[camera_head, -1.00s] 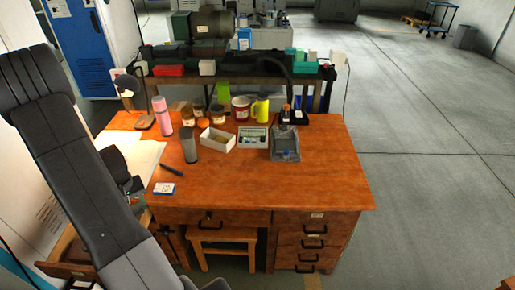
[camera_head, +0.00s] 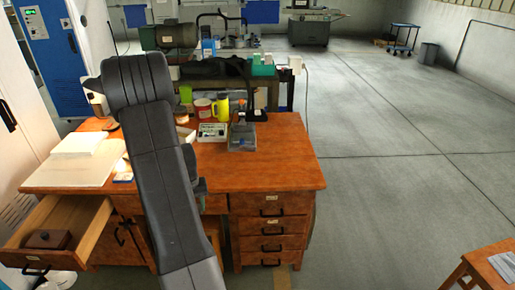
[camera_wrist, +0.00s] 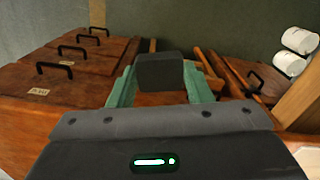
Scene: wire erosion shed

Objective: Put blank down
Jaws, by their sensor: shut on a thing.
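The blank, a dark grey block (camera_wrist: 160,68), is between the two teal fingers of my gripper (camera_wrist: 160,82) in the wrist view. The gripper is shut on it. The block hides what lies straight behind it. In the head view my arm crosses in front of the wooden desk (camera_head: 270,178), and I cannot make out the gripper or the blank there. In the wrist view brown drawer fronts (camera_wrist: 62,78) with black handles lie to the left of the gripper.
An open drawer (camera_head: 88,222) holding a brown box (camera_head: 48,239) juts out at lower left. A grey tray (camera_head: 242,137), a yellow mug (camera_head: 221,107) and other items stand toward the desk's back. The desk's right part is bare. A wooden stool (camera_head: 488,268) stands at lower right.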

